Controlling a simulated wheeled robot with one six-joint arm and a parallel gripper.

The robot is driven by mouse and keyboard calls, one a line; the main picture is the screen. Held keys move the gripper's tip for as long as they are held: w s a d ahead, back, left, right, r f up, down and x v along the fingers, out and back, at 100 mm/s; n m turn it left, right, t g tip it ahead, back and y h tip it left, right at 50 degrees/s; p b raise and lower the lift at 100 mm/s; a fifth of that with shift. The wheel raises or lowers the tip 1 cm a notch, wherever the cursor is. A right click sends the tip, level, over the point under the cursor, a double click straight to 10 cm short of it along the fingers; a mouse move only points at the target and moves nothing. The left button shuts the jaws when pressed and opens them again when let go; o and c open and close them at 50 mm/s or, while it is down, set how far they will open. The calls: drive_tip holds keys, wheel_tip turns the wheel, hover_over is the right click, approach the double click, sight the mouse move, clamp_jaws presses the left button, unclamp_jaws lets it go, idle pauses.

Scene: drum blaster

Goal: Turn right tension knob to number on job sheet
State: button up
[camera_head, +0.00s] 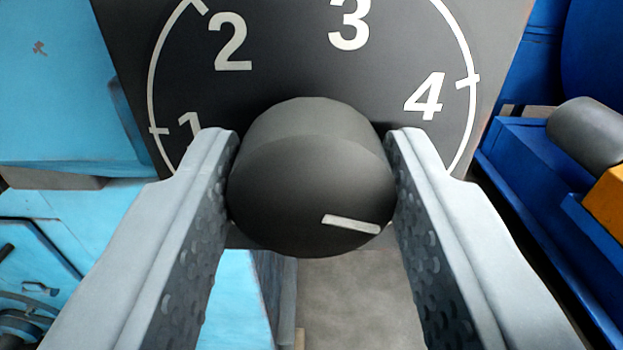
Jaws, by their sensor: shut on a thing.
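A round black knob (300,150) sits in front of a dark dial plate (290,60) with white numbers 1, 2, 3 and 4 around a white arc. The 1 is partly covered by my left finger, and the 3 is cut by the top edge. A white pointer line (351,224) on the knob's face points right and slightly down, lower than the 4 mark. My gripper (311,165) is shut on the knob, one textured finger on each side. The lower part of the dial is hidden by the fingers and knob. No job sheet is in view.
Light blue machine panels (60,90) stand at the left. Dark blue machinery (540,180) with a dark roller (588,133) and a yellow block (608,197) is at the right. Grey floor (355,300) shows below the knob.

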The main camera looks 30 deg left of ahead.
drive_tip(key=shift+f+m, duration=0.15)
drive_tip(key=shift+m, duration=0.45)
drive_tip(key=o, duration=1)
drive_tip(key=shift+c, duration=0.2)
drive_tip(key=shift+d, duration=0.1)
drive_tip(key=v, duration=1.7)
drive_tip(key=shift+s, duration=0.2)
